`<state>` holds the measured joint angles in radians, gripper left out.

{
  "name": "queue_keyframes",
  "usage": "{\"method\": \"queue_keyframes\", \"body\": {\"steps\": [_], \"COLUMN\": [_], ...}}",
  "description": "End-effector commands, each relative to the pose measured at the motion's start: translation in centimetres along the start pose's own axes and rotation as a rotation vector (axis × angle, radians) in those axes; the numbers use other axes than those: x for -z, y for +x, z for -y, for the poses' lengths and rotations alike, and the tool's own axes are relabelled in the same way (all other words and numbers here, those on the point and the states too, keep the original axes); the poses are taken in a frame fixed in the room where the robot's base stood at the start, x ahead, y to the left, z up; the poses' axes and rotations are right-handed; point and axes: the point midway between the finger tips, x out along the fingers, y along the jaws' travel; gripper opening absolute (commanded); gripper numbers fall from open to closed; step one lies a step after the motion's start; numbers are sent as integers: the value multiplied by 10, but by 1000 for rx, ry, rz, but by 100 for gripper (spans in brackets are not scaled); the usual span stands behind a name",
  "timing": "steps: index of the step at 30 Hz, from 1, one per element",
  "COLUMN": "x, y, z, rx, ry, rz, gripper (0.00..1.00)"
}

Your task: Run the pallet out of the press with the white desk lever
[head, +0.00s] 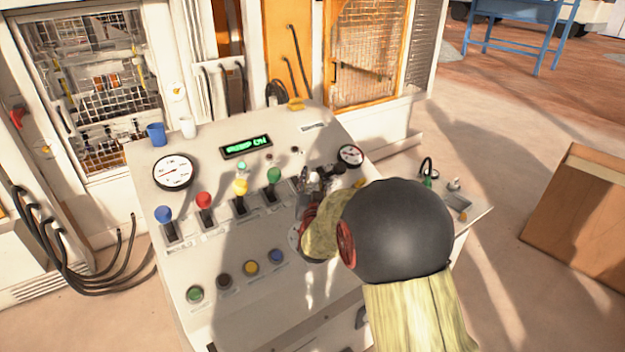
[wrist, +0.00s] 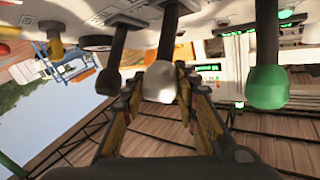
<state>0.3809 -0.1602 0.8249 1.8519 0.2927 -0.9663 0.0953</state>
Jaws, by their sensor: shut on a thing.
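The white desk lever's knob (wrist: 160,82) sits between the two fingers of my gripper (wrist: 160,76) in the wrist view, on a dark stem. My gripper is shut on it. In the head view my gripper (head: 313,182) is over the right part of the sloped control desk (head: 215,245), right of the green-knobbed lever (head: 273,175). My arm and fingers largely hide the white lever there. The press (head: 100,95) appears to be the machine with a mesh-covered opening behind the desk at left. I cannot make out the pallet.
Blue (head: 163,213), red (head: 204,199) and yellow (head: 239,187) levers stand left of the green one. In the wrist view a black knob (wrist: 109,81) and a green knob (wrist: 267,87) flank the white one. Two cups stand on the desk's back edge. A lit display (head: 246,146) reads "PUMP ON".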

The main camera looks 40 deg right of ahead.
Motion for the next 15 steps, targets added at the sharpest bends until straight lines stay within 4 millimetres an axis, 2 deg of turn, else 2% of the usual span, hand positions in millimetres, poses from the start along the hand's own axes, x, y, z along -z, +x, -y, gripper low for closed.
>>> {"method": "queue_keyframes", "body": {"steps": [15], "x": [6], "y": [4], "z": [4], "rx": [-9], "ry": [-18], "rz": [26], "gripper": [0]}}
